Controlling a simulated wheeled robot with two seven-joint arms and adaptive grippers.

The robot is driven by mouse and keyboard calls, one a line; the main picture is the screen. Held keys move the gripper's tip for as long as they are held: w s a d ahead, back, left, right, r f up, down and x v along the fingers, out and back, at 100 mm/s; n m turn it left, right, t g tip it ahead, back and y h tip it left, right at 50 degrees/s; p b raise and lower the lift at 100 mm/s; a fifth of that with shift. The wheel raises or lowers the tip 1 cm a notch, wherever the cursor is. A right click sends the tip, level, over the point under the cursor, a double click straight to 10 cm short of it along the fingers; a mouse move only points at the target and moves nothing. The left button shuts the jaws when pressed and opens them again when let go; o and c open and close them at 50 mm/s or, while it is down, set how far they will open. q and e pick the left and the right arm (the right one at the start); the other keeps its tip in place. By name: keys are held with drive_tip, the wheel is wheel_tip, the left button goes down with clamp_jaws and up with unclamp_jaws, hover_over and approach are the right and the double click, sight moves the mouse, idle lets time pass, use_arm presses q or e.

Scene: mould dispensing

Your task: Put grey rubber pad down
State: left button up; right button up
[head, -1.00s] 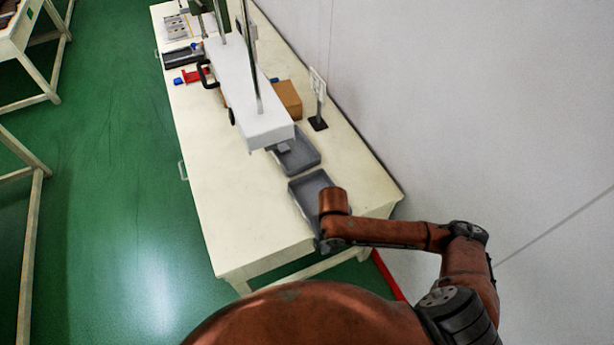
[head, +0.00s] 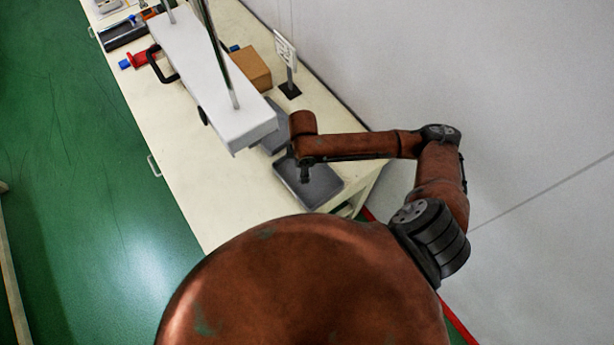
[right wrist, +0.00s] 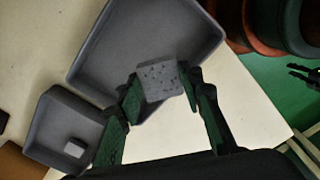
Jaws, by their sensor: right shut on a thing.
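The grey rubber pad (right wrist: 160,78), a small pitted block, is held between the fingertips of my right gripper (right wrist: 163,84) in the right wrist view. My right gripper (head: 304,174) is over the near grey tray (head: 326,187) in the head view, its fingers pointing down. In the right wrist view the larger grey tray (right wrist: 115,50) lies behind the pad; I cannot tell whether the pad touches it. A second grey tray (right wrist: 45,140) holds another small grey block (right wrist: 74,148).
A white machine (head: 235,128) with metal posts stands beside the trays. A cardboard box (head: 250,70) and a small sign stand (head: 288,70) are behind it near the wall. The cream table (head: 215,205) is bare on its near left side.

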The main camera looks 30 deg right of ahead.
drive_tip(key=d+f+n, duration=0.1)
drive_tip(key=f+n, duration=0.1)
drive_tip(key=f, duration=0.1)
drive_tip(key=w+f+n, duration=0.1)
drive_tip(key=f+n, duration=0.1)
drive_tip(key=f, duration=0.1)
drive_tip(key=w+d+f+n, duration=0.1)
drive_tip(key=f+n, duration=0.2)
drive_tip(key=shift+w+d, duration=0.15)
drive_tip(key=shift+d, duration=0.15)
drive_tip(key=shift+f, duration=0.2)
drive_tip(key=o, duration=1.1)
drive_tip(key=shift+o, duration=0.3)
drive_tip(key=shift+r, duration=0.1)
wheel_tip(320, 180, up, 12)
drive_tip(key=shift+p, duration=0.35)
drive_tip(key=shift+a, duration=0.1)
